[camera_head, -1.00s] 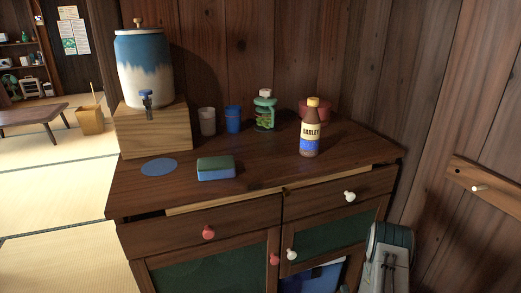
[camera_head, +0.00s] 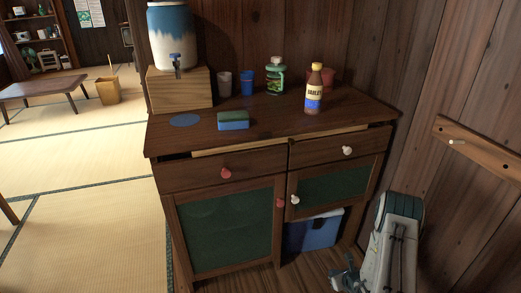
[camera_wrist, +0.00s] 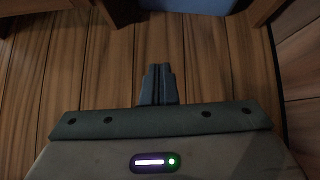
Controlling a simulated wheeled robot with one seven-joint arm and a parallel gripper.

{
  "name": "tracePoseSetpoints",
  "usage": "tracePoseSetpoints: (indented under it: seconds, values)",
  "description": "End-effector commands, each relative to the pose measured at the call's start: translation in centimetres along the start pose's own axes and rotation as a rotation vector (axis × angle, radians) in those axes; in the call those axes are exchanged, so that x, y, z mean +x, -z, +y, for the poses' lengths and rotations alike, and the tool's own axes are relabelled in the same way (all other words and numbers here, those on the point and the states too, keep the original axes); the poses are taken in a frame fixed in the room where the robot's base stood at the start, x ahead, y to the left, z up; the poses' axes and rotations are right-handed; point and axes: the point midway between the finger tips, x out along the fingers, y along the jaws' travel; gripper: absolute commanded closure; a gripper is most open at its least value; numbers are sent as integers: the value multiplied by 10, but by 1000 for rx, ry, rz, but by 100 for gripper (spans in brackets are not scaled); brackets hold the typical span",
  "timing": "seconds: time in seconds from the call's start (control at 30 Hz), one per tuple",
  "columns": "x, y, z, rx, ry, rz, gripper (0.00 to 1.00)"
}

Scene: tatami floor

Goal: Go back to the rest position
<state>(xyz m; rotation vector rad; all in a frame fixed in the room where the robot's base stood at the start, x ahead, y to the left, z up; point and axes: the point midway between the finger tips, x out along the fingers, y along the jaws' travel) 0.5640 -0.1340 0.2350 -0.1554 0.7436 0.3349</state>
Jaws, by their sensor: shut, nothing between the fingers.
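My gripper (camera_head: 342,276) shows at the bottom right of the head view, low in front of the wooden cabinet. In the wrist view its two fingers (camera_wrist: 158,82) are shut together with nothing between them, above brown floor planks. My arm is folded down to the right of the cabinet's front. The gripper is apart from everything on the cabinet top.
The wooden cabinet (camera_head: 290,130) carries a water dispenser (camera_head: 172,38), a sponge (camera_head: 233,121), a barley bottle (camera_head: 314,90), a green bottle (camera_head: 275,76) and cups. A blue box (camera_head: 313,232) sits in its lower opening. Tatami floor (camera_head: 90,210) is clear at left.

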Motion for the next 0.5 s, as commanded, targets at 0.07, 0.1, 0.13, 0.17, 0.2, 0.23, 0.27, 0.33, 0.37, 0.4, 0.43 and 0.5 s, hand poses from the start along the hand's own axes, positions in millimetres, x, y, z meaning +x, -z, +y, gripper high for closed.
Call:
tracePoseSetpoints:
  seconds: [0.07, 0.1, 0.13, 0.17, 0.2, 0.23, 0.27, 0.33, 0.37, 0.4, 0.43, 0.5]
  values:
    - [-11, -23, 3, -39, -23, -15, 100]
    - [-15, -33, 5, -59, -36, -23, 100]
    - [-19, -41, 7, -75, -46, -29, 100]
    - [-22, -49, 8, -92, -56, -35, 100]
    - [-28, -60, 11, -116, -70, -44, 100]
    - [-32, -69, 13, -135, -82, -50, 100]
    - [-36, -78, 16, -156, -94, -57, 100]
    - [-49, -102, 23, -208, -125, -74, 100]
    - [-55, -113, 26, -234, -140, -82, 100]
    - [-64, -128, 31, -270, -160, -93, 100]
    - [-72, -141, 35, -301, -178, -102, 100]
    - [-94, -175, 47, -387, -224, -126, 100]
